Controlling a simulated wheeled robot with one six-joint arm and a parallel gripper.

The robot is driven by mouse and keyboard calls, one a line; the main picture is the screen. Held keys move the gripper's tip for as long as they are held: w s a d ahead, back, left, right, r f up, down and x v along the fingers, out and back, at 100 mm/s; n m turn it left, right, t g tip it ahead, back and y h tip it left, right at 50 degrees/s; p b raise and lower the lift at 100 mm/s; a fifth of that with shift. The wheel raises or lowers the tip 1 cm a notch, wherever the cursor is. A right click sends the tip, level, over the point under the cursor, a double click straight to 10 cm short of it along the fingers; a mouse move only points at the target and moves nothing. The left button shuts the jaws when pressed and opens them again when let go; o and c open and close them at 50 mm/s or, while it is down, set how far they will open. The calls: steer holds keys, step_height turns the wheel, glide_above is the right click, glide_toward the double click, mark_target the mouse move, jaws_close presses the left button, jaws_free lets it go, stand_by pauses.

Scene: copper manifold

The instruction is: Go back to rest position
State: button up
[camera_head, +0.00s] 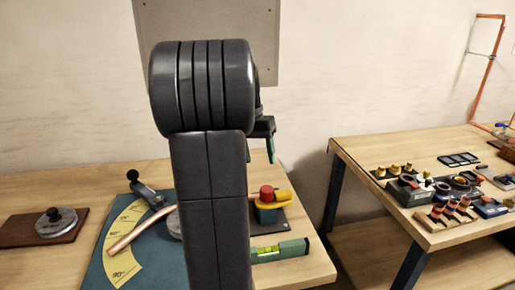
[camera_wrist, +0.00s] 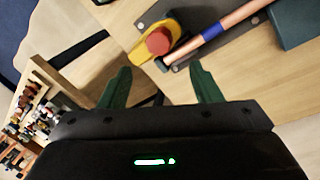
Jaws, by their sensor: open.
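My gripper (camera_head: 260,150) is partly hidden behind my own arm in the head view, with its green fingertips above the left bench. In the wrist view my gripper (camera_wrist: 160,68) has its two green fingers spread apart with nothing between them. A copper pipe (camera_head: 140,230) lies across the yellow angle scale on the left bench, its middle hidden by my arm. It also shows in the wrist view (camera_wrist: 240,22), with a blue band on it. A yellow holder (camera_head: 284,196) with a red knob (camera_head: 266,192) stands at the right of that bench, below the gripper.
The teal mat (camera_head: 95,275) carries the yellow scale (camera_head: 123,255) and a dark lever (camera_head: 146,192). A green level (camera_head: 280,251) lies near the bench's right edge. A round weight (camera_head: 56,222) sits on a brown board. A gap separates the right bench (camera_head: 365,152), crowded with fittings.

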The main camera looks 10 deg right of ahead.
mark_target(266, 189)
steer(key=shift+w+a+r, duration=0.1)
steer(key=shift+r, duration=0.85)
steer(key=shift+f, duration=0.1)
steer(key=f, duration=0.4)
steer(key=s+d+f, duration=0.1)
steer(key=f, duration=0.4)
steer(key=d+f, duration=0.1)
steer(key=f, duration=0.3)
steer(key=shift+s+d+f, duration=0.15)
steer(key=shift+s+f, duration=0.1)
steer(key=shift+f, duration=0.15)
steer(key=shift+r+n+b, duration=0.15)
steer(key=shift+n+b, duration=0.25)
steer(key=shift+n, duration=0.3)
